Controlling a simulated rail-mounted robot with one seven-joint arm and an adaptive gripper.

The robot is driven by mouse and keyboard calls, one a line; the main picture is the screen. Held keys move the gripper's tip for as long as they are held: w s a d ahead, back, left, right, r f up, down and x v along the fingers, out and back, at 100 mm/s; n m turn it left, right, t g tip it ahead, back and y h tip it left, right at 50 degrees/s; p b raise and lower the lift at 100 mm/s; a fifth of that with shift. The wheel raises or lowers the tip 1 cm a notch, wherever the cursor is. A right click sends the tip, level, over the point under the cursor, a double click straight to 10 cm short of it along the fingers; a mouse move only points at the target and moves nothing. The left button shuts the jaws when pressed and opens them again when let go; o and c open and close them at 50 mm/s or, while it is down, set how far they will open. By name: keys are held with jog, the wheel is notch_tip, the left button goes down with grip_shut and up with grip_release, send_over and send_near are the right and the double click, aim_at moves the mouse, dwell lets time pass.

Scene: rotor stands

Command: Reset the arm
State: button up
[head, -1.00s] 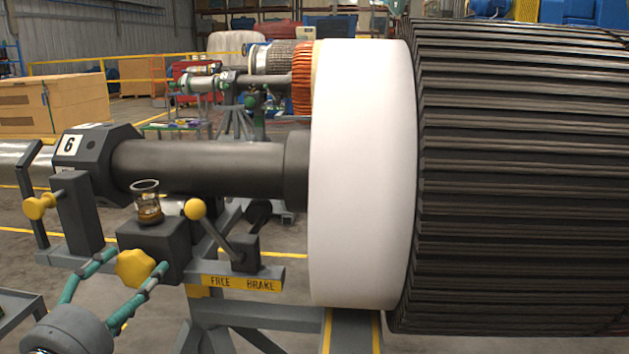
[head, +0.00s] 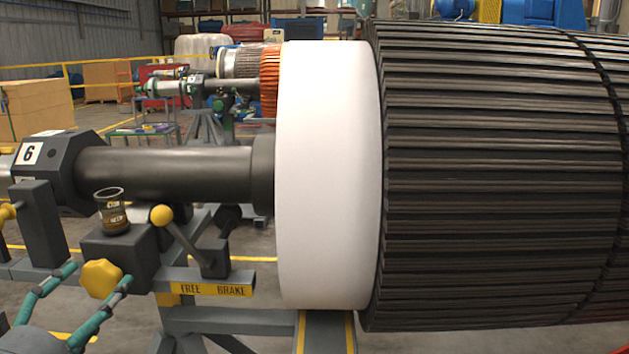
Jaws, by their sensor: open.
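My gripper (head: 98,275) is at the lower left of the head view, with teal fingers on a grey round body that the picture edge partly cuts off. The fingers are spread open, with nothing seen held between them. Their tips appear on either side of a yellow lobed knob (head: 101,279) on a dark block (head: 132,250) of the rotor stand. I cannot tell how far the tips are from the knob or whether they touch it.
A glass cup with brown liquid (head: 113,215) stands on the block. A yellow-ball lever (head: 162,215) is above the FREE/BRAKE plate (head: 212,290). The shaft (head: 165,172) leads to a white drum (head: 325,175) and large ribbed rotor (head: 500,180). Open floor shows behind.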

aim_at(97, 279)
jog(key=s, duration=0.8)
jog(key=w, duration=1.1)
jog(key=shift+w+r+n+p, duration=0.2)
jog(key=shift+r+n+p, duration=0.3)
jog(key=shift+p, duration=0.55)
jog(key=n+p, duration=0.2)
jog(key=shift+s+r+p, duration=0.1)
jog(key=shift+s+p, duration=0.05)
jog(key=shift+p, duration=0.2)
jog(key=n+p, duration=0.2)
jog(key=shift+p, duration=0.35)
jog(key=n+p, duration=0.8)
jog(key=shift+a+r, duration=0.1)
jog(key=shift+a, duration=0.05)
jog(key=n+p, duration=0.4)
jog(key=shift+n, duration=0.3)
jog(key=s, duration=0.3)
jog(key=shift+s+a+f+n+b, duration=0.15)
jog(key=shift+s+f+n+b, duration=0.05)
jog(key=shift+f+n+b, duration=0.15)
jog(key=shift+s, duration=0.7)
